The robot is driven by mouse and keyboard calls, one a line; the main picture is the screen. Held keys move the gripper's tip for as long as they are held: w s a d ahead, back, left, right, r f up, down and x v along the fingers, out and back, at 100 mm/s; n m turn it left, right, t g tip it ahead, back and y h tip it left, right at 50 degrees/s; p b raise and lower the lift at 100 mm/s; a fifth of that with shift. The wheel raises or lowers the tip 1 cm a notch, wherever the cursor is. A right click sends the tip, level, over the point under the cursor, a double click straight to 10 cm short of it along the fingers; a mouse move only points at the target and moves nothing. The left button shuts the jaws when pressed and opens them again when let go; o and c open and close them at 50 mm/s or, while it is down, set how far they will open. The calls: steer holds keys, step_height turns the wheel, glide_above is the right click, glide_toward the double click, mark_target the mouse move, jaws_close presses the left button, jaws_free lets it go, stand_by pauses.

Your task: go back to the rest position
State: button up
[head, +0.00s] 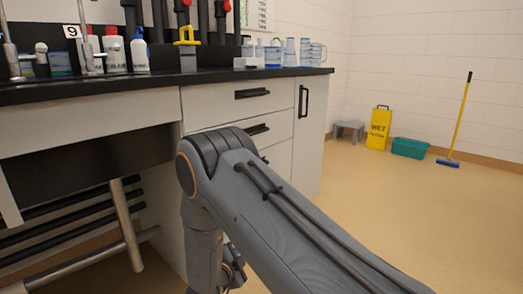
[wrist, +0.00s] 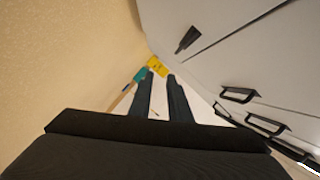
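My gripper (wrist: 158,90) shows in the wrist view with its two dark fingers apart and nothing between them. It hangs beside the white cabinet front, with the tan floor on the other side. In the head view my grey arm reaches from the lower right up to a bent joint in front of the drawers and then down. The gripper itself is mostly hidden behind the arm there.
The cabinet (head: 225,106) has black handles close to my arm. Its dark countertop (head: 140,81) carries bottles, taps and jugs. An open knee space with pipes lies left. The right floor is clear.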

steer(key=s+a+r+n+g+y, duration=0.25)
steer(key=a+r+n+y, duration=0.3)
steer(key=a+r, duration=0.45)
steer(key=s+a+r+n+g+y, duration=0.4)
steer(key=s+r+n+y, duration=0.15)
steer(key=s+r, duration=0.3)
steer(key=s+d+r+n+g, duration=0.2)
steer(key=s+r+n, duration=0.1)
steer(key=s, duration=0.5)
steer(key=s+d+r+n+g, duration=0.2)
steer(key=s+n, duration=0.1)
steer(key=s, duration=0.4)
steer(key=s+d+r+n+g+h, duration=0.2)
steer(key=s+d+n, duration=0.1)
steer(key=s+d, duration=0.5)
steer(key=s+d+r+n+g+h, duration=0.1)
steer(key=s+d+n+g, duration=0.15)
steer(key=s+d, duration=0.45)
steer(key=d+r+m+p, duration=0.2)
steer(key=d+r+p, duration=0.4)
steer(key=r+p, duration=0.3)
steer(key=s+d+r+m+h+p, duration=0.1)
steer(key=d+r+m+p, duration=0.1)
steer(key=d+r+p, duration=0.4)
steer(key=s+d+r+m+h+p, duration=0.1)
steer(key=d+r+p, duration=0.6)
steer(key=r+p, duration=0.7)
steer(key=m+p, duration=0.1)
steer(key=p, duration=0.8)
steer(key=shift+t, duration=0.4)
